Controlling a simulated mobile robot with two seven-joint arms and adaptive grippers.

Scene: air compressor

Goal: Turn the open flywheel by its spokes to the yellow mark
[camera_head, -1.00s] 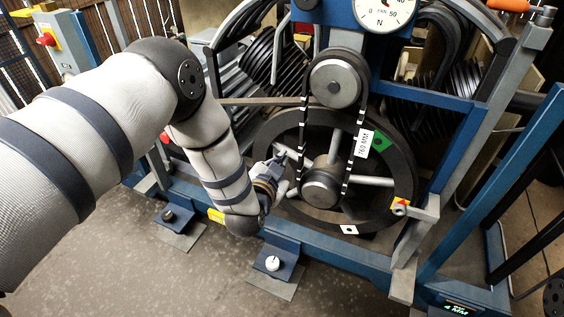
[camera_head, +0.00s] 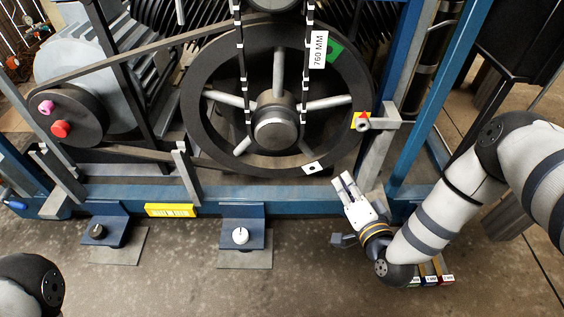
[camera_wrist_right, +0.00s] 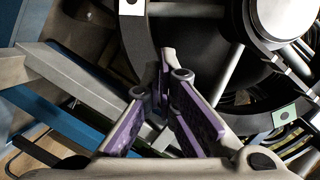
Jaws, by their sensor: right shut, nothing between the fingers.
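The open flywheel (camera_head: 197,130) is a dark rim with several light metal spokes (camera_head: 228,98) around a metal hub (camera_head: 274,130). A white plate with a dark dot (camera_head: 312,168) sits on its lower rim, and a green patch (camera_head: 335,50) at upper right. My right gripper (camera_head: 343,181) is shut and empty, below and right of the rim. In the right wrist view its fingertips (camera_wrist_right: 165,72) meet in front of the rim. My left gripper is out of view.
A blue frame beam (camera_head: 330,196) runs below the wheel, with bolted feet (camera_head: 243,238) on the floor. A grey bracket (camera_head: 380,140) and blue post (camera_head: 409,100) stand right of it. Floor in front is mostly open.

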